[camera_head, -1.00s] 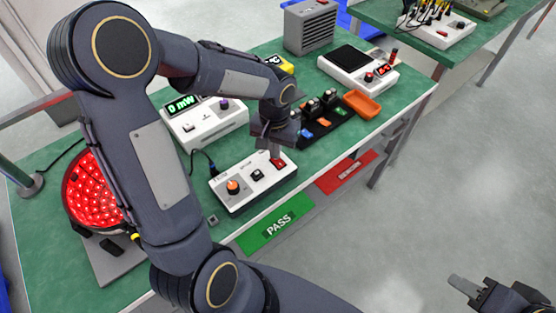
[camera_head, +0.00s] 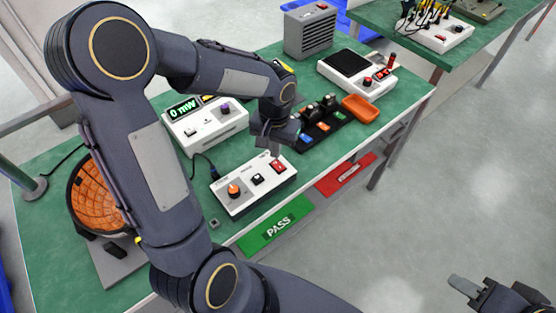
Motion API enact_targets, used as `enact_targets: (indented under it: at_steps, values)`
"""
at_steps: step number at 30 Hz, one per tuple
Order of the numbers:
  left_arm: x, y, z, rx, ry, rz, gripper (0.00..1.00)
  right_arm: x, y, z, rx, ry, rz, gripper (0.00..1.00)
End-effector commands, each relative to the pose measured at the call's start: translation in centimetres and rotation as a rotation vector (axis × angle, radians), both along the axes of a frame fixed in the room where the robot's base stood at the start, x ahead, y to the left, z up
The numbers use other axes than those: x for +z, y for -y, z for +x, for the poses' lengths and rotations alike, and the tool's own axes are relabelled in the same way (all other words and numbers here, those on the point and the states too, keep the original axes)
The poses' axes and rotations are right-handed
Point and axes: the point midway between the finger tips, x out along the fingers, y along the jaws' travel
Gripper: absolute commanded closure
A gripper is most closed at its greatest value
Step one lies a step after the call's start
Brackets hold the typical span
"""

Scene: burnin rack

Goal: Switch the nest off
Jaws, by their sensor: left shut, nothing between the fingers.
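A white control box (camera_head: 240,201) with an orange knob, a small black switch and a red rocker switch (camera_head: 278,167) sits near the front edge of the green bench. My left gripper (camera_head: 274,152) is shut and empty, pointing down just above and behind the red rocker. A round dish (camera_head: 95,196) at the left is dull orange and unlit, partly hidden by my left arm. Another white unit (camera_head: 350,72) with a black pad, a red switch and a red-topped lever stands at the back right. Which unit is the nest I cannot tell. My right gripper (camera_head: 462,285) is at the lower right, away from the bench.
Green PASS (camera_head: 277,228) and red (camera_head: 345,174) panels lie along the front.

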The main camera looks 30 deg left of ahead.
Motion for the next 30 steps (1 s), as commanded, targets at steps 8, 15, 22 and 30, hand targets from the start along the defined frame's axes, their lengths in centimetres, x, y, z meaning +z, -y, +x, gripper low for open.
enact_targets:
  at_steps: [8, 15, 22, 30]
  values:
    - [2.6, 0.0, 0.0, 0.001, 0.000, 0.000, 1.00, 2.1, 0.0, 0.0, 0.000, 0.000, 0.000, 0.64]
    - [4.1, 0.0, 0.0, 0.001, -0.001, 0.000, 1.00, 3.3, 0.0, 0.0, 0.000, 0.000, 0.000, 0.64]
    - [4.0, 0.0, 0.0, 0.000, -0.001, 0.000, 1.00, 3.2, 0.0, 0.0, 0.000, 0.000, 0.000, 0.64]
    - [4.0, 0.0, 0.0, 0.000, 0.000, 0.000, 1.00, 3.2, 0.0, 0.0, 0.000, 0.000, 0.000, 0.64]
